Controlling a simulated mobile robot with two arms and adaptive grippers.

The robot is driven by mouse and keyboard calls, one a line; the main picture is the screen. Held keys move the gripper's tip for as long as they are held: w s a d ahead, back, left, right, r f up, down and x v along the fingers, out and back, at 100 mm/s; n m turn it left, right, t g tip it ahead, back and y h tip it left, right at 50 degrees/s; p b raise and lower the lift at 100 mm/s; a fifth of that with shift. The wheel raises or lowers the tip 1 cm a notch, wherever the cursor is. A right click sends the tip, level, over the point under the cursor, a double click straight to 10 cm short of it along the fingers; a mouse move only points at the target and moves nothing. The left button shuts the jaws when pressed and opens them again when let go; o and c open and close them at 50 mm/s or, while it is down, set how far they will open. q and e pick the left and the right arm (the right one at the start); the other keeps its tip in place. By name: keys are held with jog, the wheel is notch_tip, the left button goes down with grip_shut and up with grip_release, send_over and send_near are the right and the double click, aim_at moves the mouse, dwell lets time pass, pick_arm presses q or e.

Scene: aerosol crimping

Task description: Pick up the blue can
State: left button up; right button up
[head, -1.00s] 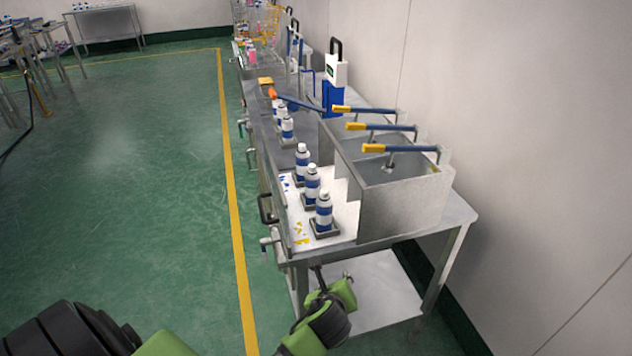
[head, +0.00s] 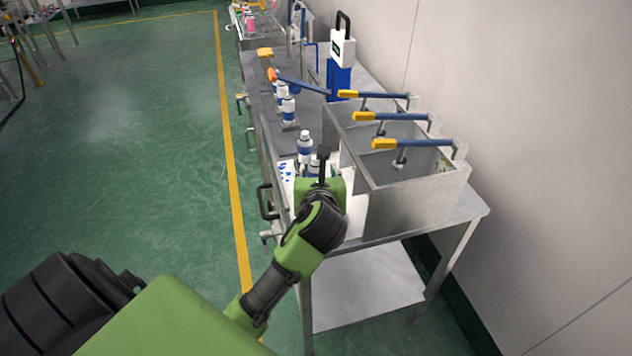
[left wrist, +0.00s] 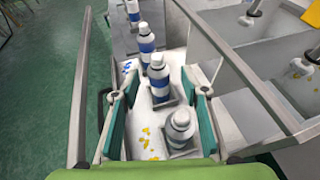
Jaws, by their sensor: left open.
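Several white cans with blue bands stand upright in small grey holders on the white worktop. In the left wrist view, the nearest can (left wrist: 180,132) is low between my fingers, with a middle can (left wrist: 158,80) and a far can (left wrist: 146,45) beyond it. In the head view, one can (head: 304,147) shows clear and another (head: 313,167) is partly covered by my left arm; the nearest is hidden. My left gripper (left wrist: 160,97) is open over the row, its teal fingers apart on either side and holding nothing. My right gripper is not in view.
A metal enclosure (head: 405,205) with several yellow-handled levers (head: 395,118) stands close on the right of the cans. A blue and white press (head: 340,75) stands farther back. More cans (head: 288,108) stand behind.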

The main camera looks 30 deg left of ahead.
aim_at(316, 161)
pick_arm(q)
jog(key=x, duration=0.3)
jog(key=shift+f, duration=0.1)
jog(key=shift+w+a+f, duration=0.1)
jog(key=shift+w+a, duration=0.05)
jog(key=shift+w+a+f+p, duration=0.1)
jog(key=shift+w+a+p, duration=0.35)
jog(key=shift+w+a, duration=0.1)
jog(key=x, duration=0.3)
jog(key=shift+f, duration=0.1)
jog(key=shift+w+a+f, duration=0.1)
jog(key=shift+w+a, duration=0.05)
jog(key=c, duration=1.1)
grip_shut()
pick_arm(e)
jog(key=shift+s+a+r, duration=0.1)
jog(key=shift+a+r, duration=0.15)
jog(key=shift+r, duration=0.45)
